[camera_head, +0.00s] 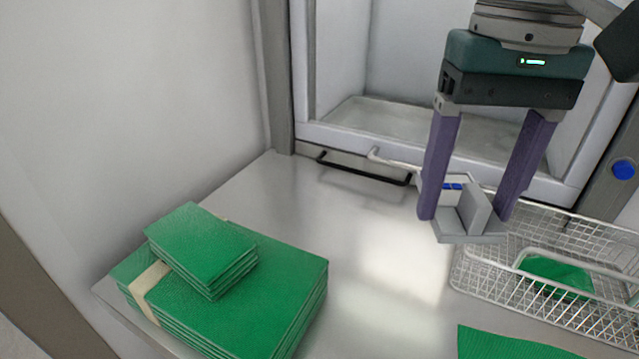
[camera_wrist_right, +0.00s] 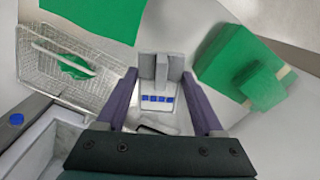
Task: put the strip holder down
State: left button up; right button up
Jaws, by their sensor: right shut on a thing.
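The strip holder (camera_head: 468,212) is a small light-grey piece with upright walls and a blue patch on it. My right gripper (camera_head: 466,212) is shut on it, with a purple finger on each side. The holder hangs above the steel table, to the left of the wire basket. In the right wrist view the strip holder (camera_wrist_right: 160,82) sits between the fingertips, its blue squares facing the camera. My left gripper is not in view.
Green stacked packs (camera_head: 230,290) lie on the table (camera_head: 350,230) at front left. A wire basket (camera_head: 560,270) holding a green cloth stands at the right. A green sheet (camera_head: 510,345) lies at the front. The washer opening (camera_head: 400,120) with a black handle is behind. The table's middle is clear.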

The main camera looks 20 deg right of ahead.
aim_at(452, 176)
jog(key=w+d+f+m+b, duration=0.1)
jog(key=b, duration=0.2)
jog(key=w+d+f+m+b, duration=0.1)
jog(key=w+m+b, duration=0.1)
jog(key=b, duration=0.2)
jog(key=w+d+f+m+b, duration=0.1)
jog(key=f+b, duration=0.1)
jog(key=b, duration=0.2)
jog(key=shift+w+m, duration=0.3)
jog(key=shift+w, duration=0.1)
jog(key=shift+w+d+b, duration=0.1)
jog(key=shift+b, duration=0.3)
jog(key=shift+f, duration=0.15)
notch_tip(452, 176, down, 15)
jog(key=shift+r+p, duration=0.1)
jog(key=shift+p, duration=0.35)
notch_tip(452, 176, down, 4)
jog(key=shift+p, duration=0.35)
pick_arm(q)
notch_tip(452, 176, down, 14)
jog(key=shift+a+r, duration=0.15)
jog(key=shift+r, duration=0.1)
pick_arm(e)
jog(key=shift+d+f, duration=0.1)
jog(key=shift+f, duration=0.1)
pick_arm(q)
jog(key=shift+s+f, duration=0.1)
